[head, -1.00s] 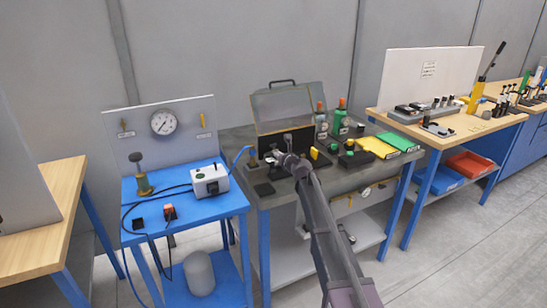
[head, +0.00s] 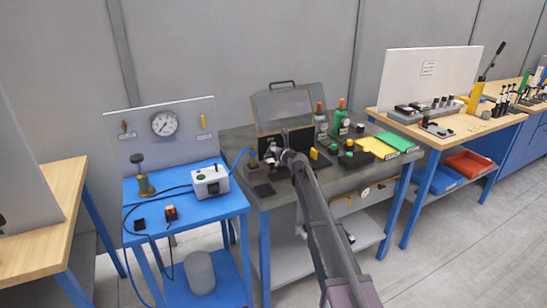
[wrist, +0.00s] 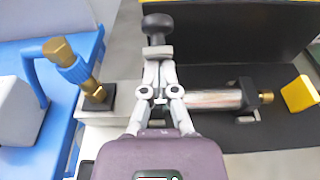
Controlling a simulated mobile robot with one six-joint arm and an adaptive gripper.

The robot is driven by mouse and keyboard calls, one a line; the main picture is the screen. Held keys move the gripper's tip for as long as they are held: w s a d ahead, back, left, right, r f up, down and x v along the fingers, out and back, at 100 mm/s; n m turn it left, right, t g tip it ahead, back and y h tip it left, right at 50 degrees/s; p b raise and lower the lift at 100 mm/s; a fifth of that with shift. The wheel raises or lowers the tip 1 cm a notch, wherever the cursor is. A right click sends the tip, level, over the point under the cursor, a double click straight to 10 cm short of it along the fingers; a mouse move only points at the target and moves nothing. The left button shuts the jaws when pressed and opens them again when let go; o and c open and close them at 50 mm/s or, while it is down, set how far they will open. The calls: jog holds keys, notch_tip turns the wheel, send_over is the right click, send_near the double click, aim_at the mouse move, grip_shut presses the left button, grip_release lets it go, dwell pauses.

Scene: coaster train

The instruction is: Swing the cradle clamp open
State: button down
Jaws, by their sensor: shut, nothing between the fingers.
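A silver cylinder (wrist: 212,100) with a brass end fitting (wrist: 266,97) lies across the middle right of the wrist view, held by a dark band (wrist: 247,96). A black knob (wrist: 156,27) on a grey block (wrist: 157,52), which looks like part of the clamp, stands just beyond my fingertips. My gripper (wrist: 158,68) is shut with nothing between its fingers. Its tips are close to the grey block; I cannot tell if they touch. In the head view my gripper (head: 272,154) is low over the grey bench, where the arm hides much of the clamp.
A black upright panel (head: 300,139) stands behind the cylinder. A blue hose with a brass fitting (wrist: 88,75) is to the left, and a yellow block (wrist: 299,93) to the right. The blue cart (head: 183,217) adjoins the grey bench (head: 335,180). Green bottles (head: 340,122) stand at the back.

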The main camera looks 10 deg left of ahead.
aim_at(270, 141)
jog(key=shift+w+a+r+p, duration=0.55)
jog(key=shift+w+r, duration=0.1)
jog(key=shift+w, duration=0.3)
jog(key=shift+r+x, duration=0.15)
jog(key=shift+x, duration=0.65)
jog(key=shift+r+x, duration=0.15)
jog(key=shift+x, duration=0.65)
jog(key=p+v, duration=0.2)
jog(key=v, duration=0.8)
dwell(2.1)
dwell(0.4)
